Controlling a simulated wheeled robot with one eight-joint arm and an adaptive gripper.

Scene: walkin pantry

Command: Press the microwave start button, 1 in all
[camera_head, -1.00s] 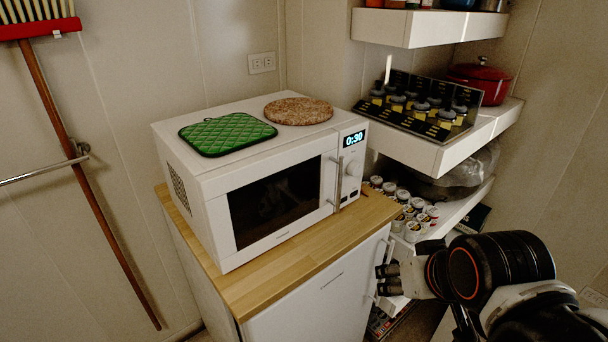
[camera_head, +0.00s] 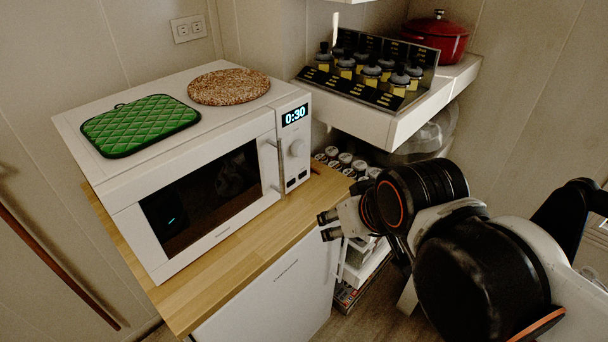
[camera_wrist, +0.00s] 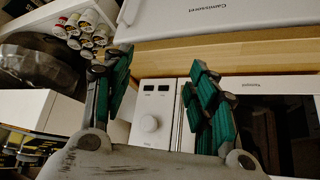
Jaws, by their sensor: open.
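The white microwave (camera_head: 215,170) stands on the wooden counter with its door shut and its display (camera_head: 295,116) reading 0:30. Its control panel has a round knob (camera_head: 297,148) and two small dark buttons (camera_head: 297,181) below it. I cannot read which button is start. In the wrist view the scene is upside down, and the buttons (camera_wrist: 155,88) and knob (camera_wrist: 149,123) show between my fingers. My gripper (camera_head: 328,227) is open and empty, in front of the microwave's right end and apart from the panel. Its green-padded fingers (camera_wrist: 160,90) are spread in the wrist view.
A green quilted mat (camera_head: 140,124) and a round cork mat (camera_head: 229,86) lie on the microwave. The door handle (camera_head: 269,165) stands out left of the panel. Shelves with a spice rack (camera_head: 355,92), a red pot (camera_head: 436,40) and several small jars (camera_head: 345,158) are at right.

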